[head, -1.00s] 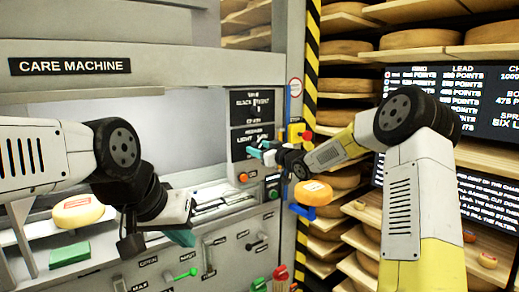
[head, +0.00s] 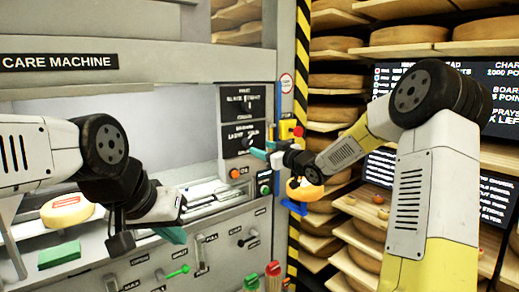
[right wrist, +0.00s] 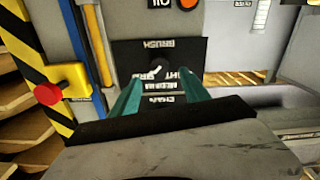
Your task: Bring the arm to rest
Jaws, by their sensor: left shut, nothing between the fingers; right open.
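My left gripper (head: 172,235) shows teal fingers, shut and empty, in front of the care machine's lower panel (head: 215,262) in the head view. My right gripper (head: 260,153) reaches from the right to the machine's label column (head: 247,103). In the right wrist view its teal fingers (right wrist: 160,88) stand apart, open, in front of a black panel (right wrist: 130,50) with a BRUSH label and a small knob between the fingers. I cannot tell whether the fingers touch the panel. Nothing is held.
A pale cheese wheel (head: 67,210) and a green block (head: 59,255) sit at the left. A small orange wheel (head: 304,189) is on a blue support below my right forearm. A red button (right wrist: 47,94) on a yellow box is beside the right gripper. Cheese shelves (head: 400,50) stand at the right.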

